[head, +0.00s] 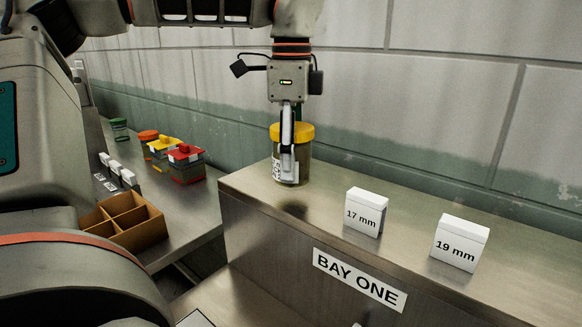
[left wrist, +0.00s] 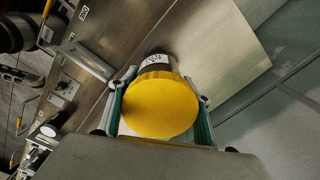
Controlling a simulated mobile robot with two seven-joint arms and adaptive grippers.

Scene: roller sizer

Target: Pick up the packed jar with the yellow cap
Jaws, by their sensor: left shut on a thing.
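The jar with the yellow cap (head: 302,165) is upright over the left part of the BAY ONE metal top (head: 257,188), near the wall. Its body is brownish with a white printed label. My left gripper (head: 288,165) points straight down and is shut on the jar, with a finger across its cap and side. A dark shadow lies on the metal apart from the jar's base, so the jar appears slightly raised. In the left wrist view, the yellow cap (left wrist: 160,105) fills the space between the two fingers. My right gripper is not in view.
White blocks marked 17 mm (head: 366,212) and 19 mm (head: 460,243) stand right of the jar. A lower counter at left holds a divided brown box (head: 135,222), red-capped (head: 186,165) and yellow-capped (head: 160,147) containers, an orange-capped jar (head: 148,136) and a green-capped jar (head: 120,129).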

